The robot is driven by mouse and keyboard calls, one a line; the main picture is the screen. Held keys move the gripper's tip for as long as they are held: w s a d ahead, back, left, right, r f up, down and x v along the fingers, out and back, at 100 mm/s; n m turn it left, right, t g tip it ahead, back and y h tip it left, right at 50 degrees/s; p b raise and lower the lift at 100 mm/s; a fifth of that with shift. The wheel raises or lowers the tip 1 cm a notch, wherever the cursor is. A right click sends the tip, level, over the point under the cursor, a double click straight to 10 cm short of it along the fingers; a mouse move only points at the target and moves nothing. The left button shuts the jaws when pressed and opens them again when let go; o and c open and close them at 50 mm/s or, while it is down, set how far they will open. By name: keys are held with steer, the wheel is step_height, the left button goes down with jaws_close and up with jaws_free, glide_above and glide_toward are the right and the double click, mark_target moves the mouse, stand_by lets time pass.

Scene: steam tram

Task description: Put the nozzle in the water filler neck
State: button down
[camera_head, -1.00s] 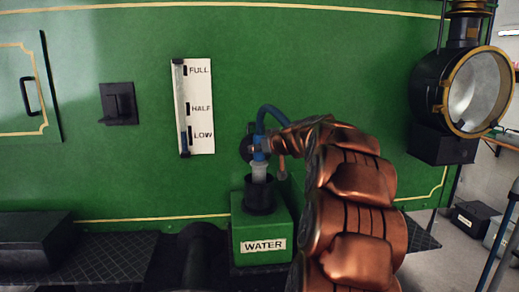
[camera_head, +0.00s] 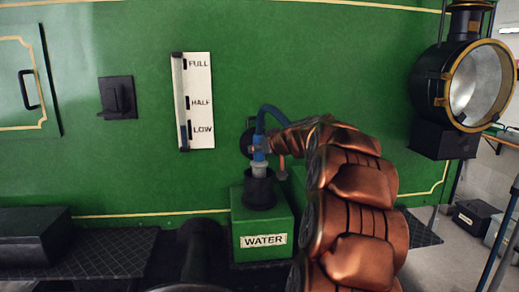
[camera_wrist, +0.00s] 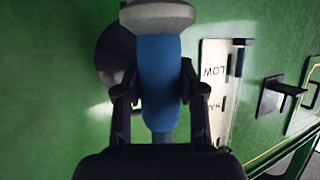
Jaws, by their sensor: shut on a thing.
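The nozzle (camera_head: 259,155) has a blue grip and a pale grey lower end, with a blue hose curving up from it. My gripper (camera_head: 262,148) is shut on the blue grip; in the wrist view both fingers (camera_wrist: 158,88) press on either side of the nozzle (camera_wrist: 158,65). The water filler neck (camera_head: 259,190) is a black cup on a green box labelled WATER. The nozzle points down and its grey lower end is inside the neck's mouth in the head view. The tip is hidden by the rim.
A level gauge (camera_head: 193,100) marked FULL, HALF and LOW is on the green tank wall (camera_head: 300,65). A black bracket (camera_head: 118,98) is left of it. A large lamp (camera_head: 470,90) juts out at right. A black pipe (camera_head: 200,250) stands left of the WATER box.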

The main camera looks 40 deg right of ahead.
steer(key=shift+f+b, duration=0.4)
steer(key=c, duration=0.6)
jaws_free()
steer(key=v, duration=1.2)
steer(key=shift+a+f, duration=0.1)
stand_by(0.4)
